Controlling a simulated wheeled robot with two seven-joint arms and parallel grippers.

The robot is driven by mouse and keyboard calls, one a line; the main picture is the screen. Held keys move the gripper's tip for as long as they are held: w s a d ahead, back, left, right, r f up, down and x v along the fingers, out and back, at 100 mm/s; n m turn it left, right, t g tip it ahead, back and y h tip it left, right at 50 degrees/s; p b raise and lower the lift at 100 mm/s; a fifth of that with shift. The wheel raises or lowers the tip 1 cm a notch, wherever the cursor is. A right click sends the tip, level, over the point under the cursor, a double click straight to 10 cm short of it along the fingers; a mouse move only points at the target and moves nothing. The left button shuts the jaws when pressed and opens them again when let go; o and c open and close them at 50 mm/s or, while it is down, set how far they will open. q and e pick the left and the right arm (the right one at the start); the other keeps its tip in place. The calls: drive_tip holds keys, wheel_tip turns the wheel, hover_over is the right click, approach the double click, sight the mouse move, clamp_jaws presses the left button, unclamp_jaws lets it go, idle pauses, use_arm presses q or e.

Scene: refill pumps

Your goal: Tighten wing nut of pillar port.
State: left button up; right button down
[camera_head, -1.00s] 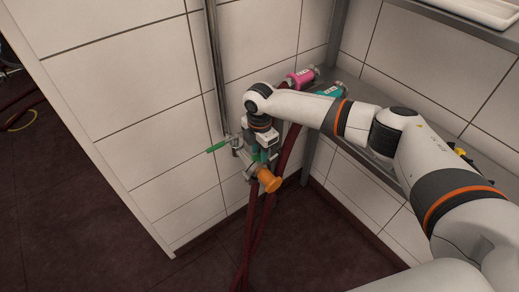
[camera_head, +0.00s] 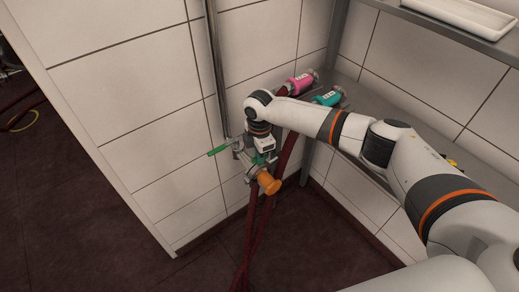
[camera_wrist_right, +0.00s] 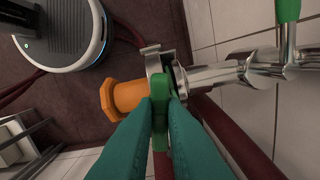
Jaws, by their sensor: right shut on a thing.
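The pillar port is a shiny metal pipe with a clamp at its end. It shows in the right wrist view (camera_wrist_right: 215,74) and on the pillar in the head view (camera_head: 246,161). An orange fitting (camera_wrist_right: 124,97) sits on the other side of the clamp, also in the head view (camera_head: 268,183). The green wing nut (camera_wrist_right: 159,92) of the clamp lies between the teal fingertips of my right gripper (camera_wrist_right: 160,112). This gripper is shut on it, seen from above in the head view (camera_head: 262,158). My left gripper is not in view.
A green valve handle (camera_head: 218,149) sticks out left of the port. Dark red hoses (camera_head: 252,225) hang below. Pink (camera_head: 300,83) and teal (camera_head: 328,97) hose ends rest on a metal shelf behind my right arm. A white tray (camera_head: 465,14) stands on the upper shelf.

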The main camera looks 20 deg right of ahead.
drive_tip(key=m+p, duration=0.1)
drive_tip(key=m, duration=0.1)
drive_tip(key=m+p, duration=0.1)
drive_tip(key=p, duration=0.1)
drive_tip(key=shift+r+m, duration=0.2)
drive_tip(key=shift+m, duration=0.2)
drive_tip(key=m+p, duration=0.3)
drive_tip(key=shift+m, duration=0.3)
drive_tip(key=m+p, duration=0.2)
drive_tip(key=m, duration=0.1)
drive_tip(key=shift+a+m, duration=0.1)
drive_tip(key=shift+m, duration=0.2)
drive_tip(key=m+p, duration=0.2)
drive_tip(key=m, duration=0.2)
drive_tip(key=shift+m+p, duration=0.3)
drive_tip(key=shift+p, duration=0.05)
drive_tip(key=m+p, duration=0.1)
drive_tip(key=m, duration=0.3)
drive_tip(key=shift+p, duration=0.4)
drive_tip(key=m+p, duration=0.1)
drive_tip(key=m, duration=0.5)
drive_tip(key=shift+f, duration=0.1)
drive_tip(key=m+p, duration=0.1)
drive_tip(key=m, duration=0.2)
drive_tip(key=shift+w+m, duration=0.1)
drive_tip(key=shift+m, duration=1.6)
